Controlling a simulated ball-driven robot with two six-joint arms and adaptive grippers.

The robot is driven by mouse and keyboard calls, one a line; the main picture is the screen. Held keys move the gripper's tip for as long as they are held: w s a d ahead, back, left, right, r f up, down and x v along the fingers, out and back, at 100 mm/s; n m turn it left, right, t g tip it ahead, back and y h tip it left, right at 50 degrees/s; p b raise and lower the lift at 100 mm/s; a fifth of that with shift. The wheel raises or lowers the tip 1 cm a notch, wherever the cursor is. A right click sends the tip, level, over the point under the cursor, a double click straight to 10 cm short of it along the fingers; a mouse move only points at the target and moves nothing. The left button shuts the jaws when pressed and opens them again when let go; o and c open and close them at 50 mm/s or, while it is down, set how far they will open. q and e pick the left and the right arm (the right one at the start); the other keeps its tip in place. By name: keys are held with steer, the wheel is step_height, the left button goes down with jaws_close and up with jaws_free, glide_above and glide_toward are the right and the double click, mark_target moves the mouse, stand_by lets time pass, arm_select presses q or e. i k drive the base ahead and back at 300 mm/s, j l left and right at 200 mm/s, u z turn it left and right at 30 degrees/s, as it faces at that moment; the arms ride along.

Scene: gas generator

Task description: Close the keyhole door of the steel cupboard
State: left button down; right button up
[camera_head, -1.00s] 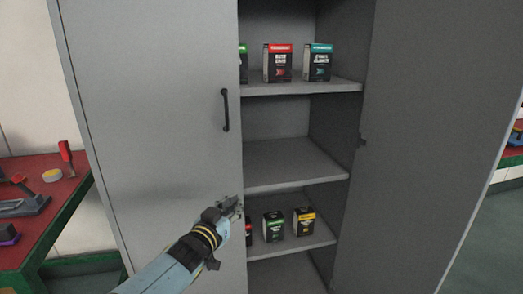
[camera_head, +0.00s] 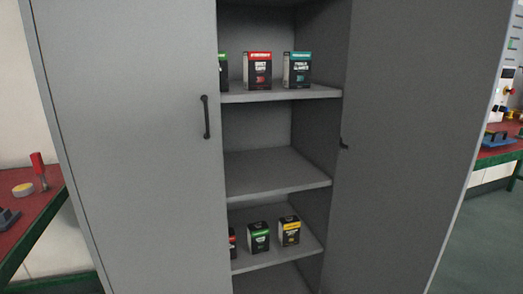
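The grey steel cupboard (camera_head: 278,170) stands in front of me with its shelves exposed. Its left door (camera_head: 130,140), with a black bar handle (camera_head: 206,117), looks flush with the front. The right door (camera_head: 415,130) is a plain dark grey panel standing open, leaving a wide gap between the two doors. A small dark catch (camera_head: 344,145) sticks out at the right door's left edge. No keyhole can be made out on either door. Neither of my grippers is in view.
Small boxes stand on the upper shelf (camera_head: 280,97) and a lower shelf (camera_head: 278,258); the middle shelf is empty. A red-topped bench (camera_head: 35,215) is on the left, another (camera_head: 495,156) at far right. Floor (camera_head: 487,240) shows clear at lower right.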

mark_target(423, 77)
steer(key=i+l+u, duration=0.35)
steer(key=l, duration=0.8)
steer(key=i+l+u, duration=0.1)
steer(key=l+u, duration=0.25)
steer(key=l, duration=0.8)
steer(key=l+u, duration=0.4)
steer(key=l, duration=0.8)
steer(key=k+j, duration=0.2)
steer(key=j, duration=0.25)
